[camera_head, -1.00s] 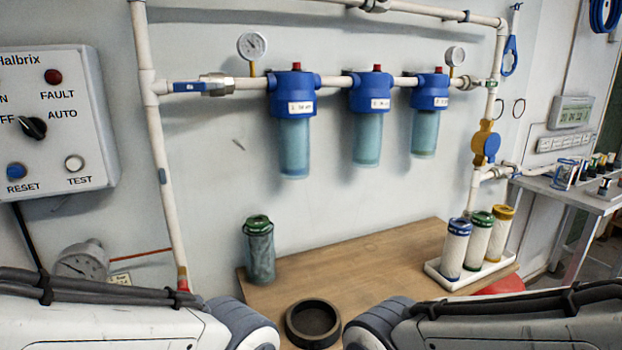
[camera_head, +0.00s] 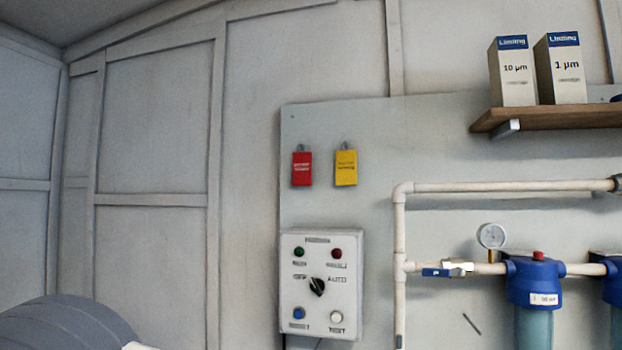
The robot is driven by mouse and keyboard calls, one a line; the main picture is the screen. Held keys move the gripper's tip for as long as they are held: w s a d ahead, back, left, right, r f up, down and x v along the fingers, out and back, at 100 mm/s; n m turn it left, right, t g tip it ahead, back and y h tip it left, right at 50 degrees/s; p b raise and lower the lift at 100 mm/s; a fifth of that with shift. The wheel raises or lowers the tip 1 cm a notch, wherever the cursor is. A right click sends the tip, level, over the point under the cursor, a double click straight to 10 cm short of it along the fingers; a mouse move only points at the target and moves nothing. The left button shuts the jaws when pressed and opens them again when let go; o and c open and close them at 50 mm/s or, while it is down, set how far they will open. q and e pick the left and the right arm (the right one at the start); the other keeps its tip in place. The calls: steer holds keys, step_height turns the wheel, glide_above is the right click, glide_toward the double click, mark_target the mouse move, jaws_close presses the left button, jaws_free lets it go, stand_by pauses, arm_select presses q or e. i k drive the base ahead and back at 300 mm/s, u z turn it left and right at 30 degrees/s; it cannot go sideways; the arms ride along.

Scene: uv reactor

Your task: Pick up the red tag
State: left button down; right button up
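The red tag (camera_head: 302,168) hangs from a small hook on the grey wall board, above the control box. A yellow tag (camera_head: 346,168) hangs just to its right, apart from it. Both carry small print that I cannot read clearly. A rounded grey part of my own arm shows at the lower left, well away from the tags. Neither of my grippers is in view.
The control box (camera_head: 321,285) with a knob and buttons is below the tags. White pipes (camera_head: 400,250) with a gauge (camera_head: 491,236) and blue filter housings (camera_head: 535,281) are to the right. A shelf (camera_head: 560,116) with two boxes is at the upper right. The left wall is bare.

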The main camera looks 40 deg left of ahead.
mark_target(302, 161)
steer(key=k, duration=0.65)
steer(key=z, duration=0.9)
steer(key=i, duration=0.65)
steer(key=u, duration=2.15)
steer(key=i, duration=0.5)
steer(key=u, duration=0.05)
